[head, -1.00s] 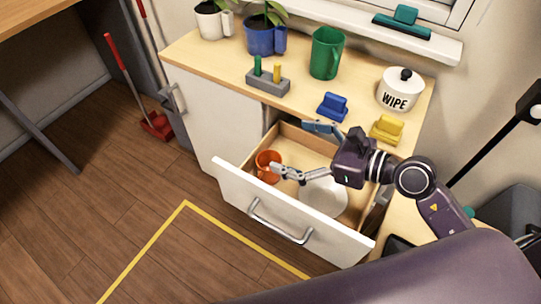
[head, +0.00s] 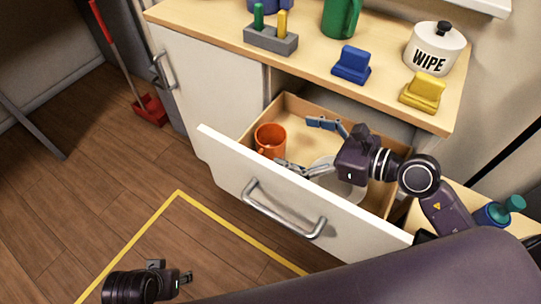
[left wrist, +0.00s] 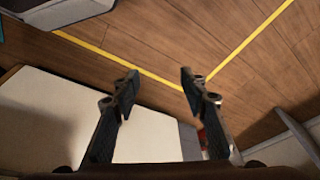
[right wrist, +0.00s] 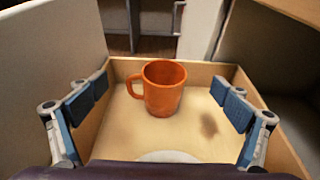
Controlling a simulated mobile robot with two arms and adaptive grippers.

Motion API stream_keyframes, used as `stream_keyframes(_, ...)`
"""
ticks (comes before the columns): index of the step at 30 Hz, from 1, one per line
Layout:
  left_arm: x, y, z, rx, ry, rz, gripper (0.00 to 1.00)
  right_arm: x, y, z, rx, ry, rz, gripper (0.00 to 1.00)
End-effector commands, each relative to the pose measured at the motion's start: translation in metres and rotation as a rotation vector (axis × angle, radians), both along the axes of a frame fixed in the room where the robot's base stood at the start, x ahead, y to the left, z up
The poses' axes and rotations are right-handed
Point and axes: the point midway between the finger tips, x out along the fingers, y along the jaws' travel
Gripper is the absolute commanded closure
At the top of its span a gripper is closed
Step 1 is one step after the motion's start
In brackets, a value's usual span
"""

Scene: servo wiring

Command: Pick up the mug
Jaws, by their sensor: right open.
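The orange mug (head: 270,140) stands upright inside the open drawer, near its left end. In the right wrist view the mug (right wrist: 164,90) stands ahead between the fingers, its handle to the left. My right gripper (head: 301,144) is open and empty over the drawer, just right of the mug, not visibly touching it. My left gripper (head: 186,277) is low at the bottom left of the head view, over the floor. Its two fingers stand apart with nothing between them in the left wrist view (left wrist: 158,78).
The open drawer (head: 300,191) has a raised white front with a bar handle. A white round item (right wrist: 168,156) lies in it below my right gripper. The counter above holds a blue block (head: 351,65), a yellow block (head: 423,92) and a WIPE jar (head: 434,48).

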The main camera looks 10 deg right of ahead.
Motion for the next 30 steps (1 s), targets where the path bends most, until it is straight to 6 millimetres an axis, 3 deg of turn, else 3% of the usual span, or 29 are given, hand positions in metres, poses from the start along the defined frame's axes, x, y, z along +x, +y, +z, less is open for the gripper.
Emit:
stream_keyframes(7,-0.002,0.001,0.012,0.000,-0.008,0.001,0.60,0.004,0.004,-0.009,0.003,-0.001,0.000,0.06)
stream_keyframes(14,-0.002,0.001,0.013,0.000,-0.009,0.001,0.60,0.019,0.019,-0.016,0.002,-0.002,0.000,0.06)
stream_keyframes(24,-0.005,0.002,0.031,-0.001,-0.019,0.002,0.60,0.047,0.050,-0.036,0.003,-0.001,-0.001,0.06)
stream_keyframes(30,-0.006,0.002,0.033,0.000,-0.019,0.002,0.60,0.050,0.053,-0.038,-0.001,0.001,0.000,0.06)
